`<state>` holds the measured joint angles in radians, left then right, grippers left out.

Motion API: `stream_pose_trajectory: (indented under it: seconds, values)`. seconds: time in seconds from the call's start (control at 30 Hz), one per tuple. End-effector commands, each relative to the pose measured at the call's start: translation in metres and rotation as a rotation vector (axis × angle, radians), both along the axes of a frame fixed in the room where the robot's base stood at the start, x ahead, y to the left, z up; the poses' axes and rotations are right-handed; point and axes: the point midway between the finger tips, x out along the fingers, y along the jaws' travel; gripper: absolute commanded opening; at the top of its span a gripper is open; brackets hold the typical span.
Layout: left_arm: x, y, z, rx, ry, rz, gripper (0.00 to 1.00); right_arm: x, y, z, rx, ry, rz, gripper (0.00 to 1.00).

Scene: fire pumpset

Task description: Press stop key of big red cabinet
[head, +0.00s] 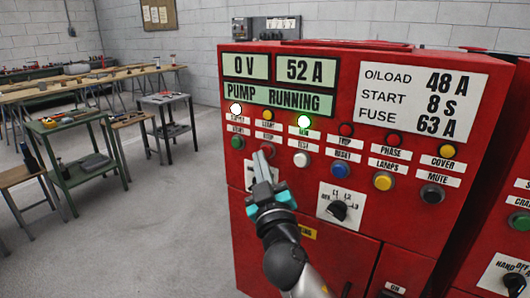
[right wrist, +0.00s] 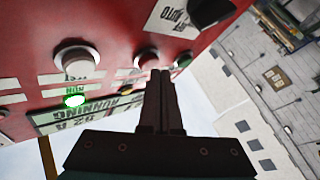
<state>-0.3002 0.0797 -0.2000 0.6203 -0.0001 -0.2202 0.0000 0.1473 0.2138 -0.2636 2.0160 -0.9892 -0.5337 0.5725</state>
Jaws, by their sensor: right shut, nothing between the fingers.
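The big red cabinet (head: 345,112) fills the right half of the head view. Its red stop key (head: 268,151) sits in the key row between the green start key (head: 238,142) and the white test key (head: 302,160). My right gripper (head: 262,157) is shut and empty, its tips in front of the stop key and partly covering it. In the right wrist view the fingertips (right wrist: 160,73) are close by the red stop key (right wrist: 147,59); I cannot tell whether they touch it. My left gripper is out of view.
The display (head: 279,98) reads PUMP RUNNING. A white lamp (head: 236,109) and a green lamp (head: 304,121) are lit. A rotary selector (head: 338,211) lies below the keys. A second red cabinet (head: 505,190) stands at right. Workbenches (head: 85,150) stand left, with free floor between.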

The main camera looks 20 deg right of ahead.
Motion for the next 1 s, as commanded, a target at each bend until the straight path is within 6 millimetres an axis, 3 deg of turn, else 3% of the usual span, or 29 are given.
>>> stream_pose_trajectory:
  seconds: [1.0]
  values:
    - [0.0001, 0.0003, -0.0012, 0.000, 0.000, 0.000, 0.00, 0.0056, -0.0074, 0.0002, -0.001, 0.000, -0.001, 0.00]
